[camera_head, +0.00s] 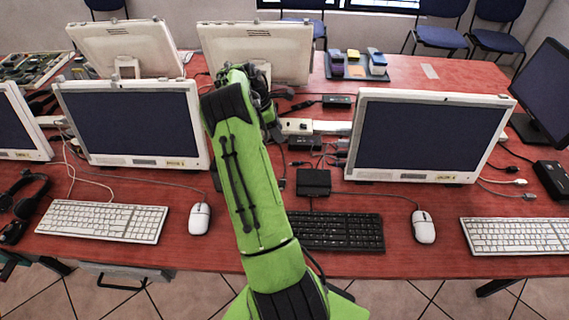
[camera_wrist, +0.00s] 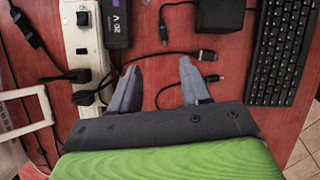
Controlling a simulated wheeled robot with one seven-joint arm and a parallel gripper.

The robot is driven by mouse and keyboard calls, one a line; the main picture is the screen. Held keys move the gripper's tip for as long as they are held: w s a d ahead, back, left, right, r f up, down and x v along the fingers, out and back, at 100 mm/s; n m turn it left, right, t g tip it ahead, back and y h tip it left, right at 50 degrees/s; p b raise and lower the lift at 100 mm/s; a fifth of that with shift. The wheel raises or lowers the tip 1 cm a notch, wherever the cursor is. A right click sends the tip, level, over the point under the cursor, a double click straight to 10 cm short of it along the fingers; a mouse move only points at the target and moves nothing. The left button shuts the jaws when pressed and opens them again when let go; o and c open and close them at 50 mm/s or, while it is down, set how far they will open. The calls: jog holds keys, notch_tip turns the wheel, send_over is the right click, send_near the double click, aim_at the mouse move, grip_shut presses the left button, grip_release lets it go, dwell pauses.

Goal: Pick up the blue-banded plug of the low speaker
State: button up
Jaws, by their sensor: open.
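My gripper (camera_wrist: 158,68) is open in the wrist view, above the red table, its two grey fingers apart with nothing between them but dark cable below. A thicker black plug (camera_wrist: 207,55) lies just past the right fingertip. A thinner plug (camera_wrist: 211,78) lies to the right of the right finger. Another dark plug (camera_wrist: 163,32) lies ahead of the fingers. I cannot make out a blue band on any of them. A squat black box (camera_wrist: 220,14) may be the low speaker; it also shows in the head view (camera_head: 314,182). My arm hides the gripper in the head view.
A white power strip (camera_wrist: 84,45) with black plugs and a dark labelled adapter (camera_wrist: 116,22) lie left of my fingers. A black keyboard (camera_wrist: 280,50) is at right. Monitors (camera_head: 130,122) and (camera_head: 418,135) stand either side of my arm. Loose cables cross the red table.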

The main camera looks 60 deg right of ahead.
aim_at(297, 162)
jog(key=b+x, duration=0.1)
jog(key=x, duration=0.4)
jog(key=b+x, duration=0.1)
jog(key=x, duration=0.4)
jog(key=b+x, duration=0.1)
jog(key=x, duration=0.4)
jog(key=shift+s+a+f, duration=0.15)
jog(key=shift+s+a, duration=0.1)
jog(key=shift+s, duration=0.1)
grip_shut()
